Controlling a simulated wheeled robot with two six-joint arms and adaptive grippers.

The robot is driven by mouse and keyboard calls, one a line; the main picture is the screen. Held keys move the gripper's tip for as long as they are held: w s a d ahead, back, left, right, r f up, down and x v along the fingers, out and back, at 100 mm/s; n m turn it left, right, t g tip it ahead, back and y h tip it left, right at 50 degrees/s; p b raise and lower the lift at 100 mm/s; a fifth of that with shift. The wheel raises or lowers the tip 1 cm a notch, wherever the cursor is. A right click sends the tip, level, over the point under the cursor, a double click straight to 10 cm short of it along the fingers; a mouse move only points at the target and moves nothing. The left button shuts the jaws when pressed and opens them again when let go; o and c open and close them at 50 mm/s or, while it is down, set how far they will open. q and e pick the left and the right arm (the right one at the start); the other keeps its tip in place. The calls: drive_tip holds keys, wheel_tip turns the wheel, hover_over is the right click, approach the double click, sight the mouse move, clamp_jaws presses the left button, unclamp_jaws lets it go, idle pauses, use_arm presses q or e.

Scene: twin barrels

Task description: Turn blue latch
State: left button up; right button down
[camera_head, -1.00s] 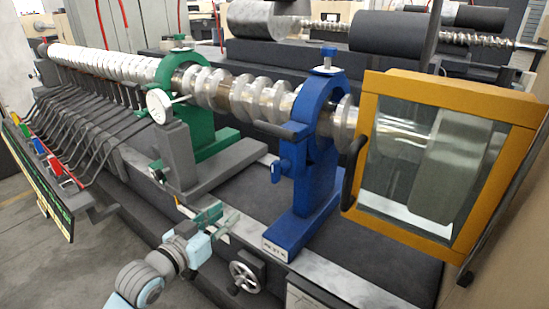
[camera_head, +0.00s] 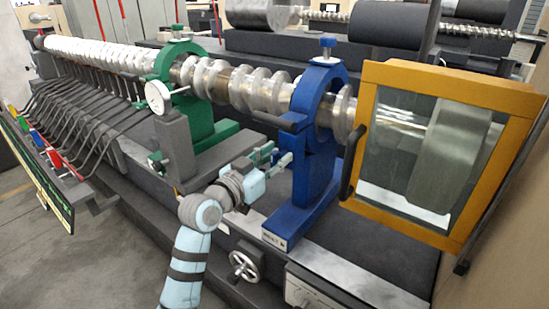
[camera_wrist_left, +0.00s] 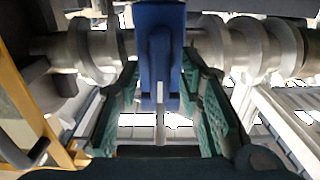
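The blue stand (camera_head: 312,195) has a ring around the metal shaft and stands upright right of centre in the head view. My left gripper (camera_head: 279,156) is just left of the stand, its fingers pointing toward it. In the left wrist view a narrow blue latch piece (camera_wrist_left: 160,72) hangs on the blue stand, with a pale pin below it. The green fingers of my left gripper (camera_wrist_left: 162,108) are spread on either side of the latch, with gaps visible. In the head view the gripper covers the latch area. My right gripper is in neither view.
A green stand (camera_head: 197,125) with a white dial (camera_head: 158,97) is to the left. A yellow-framed glass door (camera_head: 455,75) is to the right. A dark bar (camera_head: 273,118) juts left from the blue stand above my gripper. A handwheel (camera_head: 243,266) sits below.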

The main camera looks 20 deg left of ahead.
use_arm(q)
clamp_jaws()
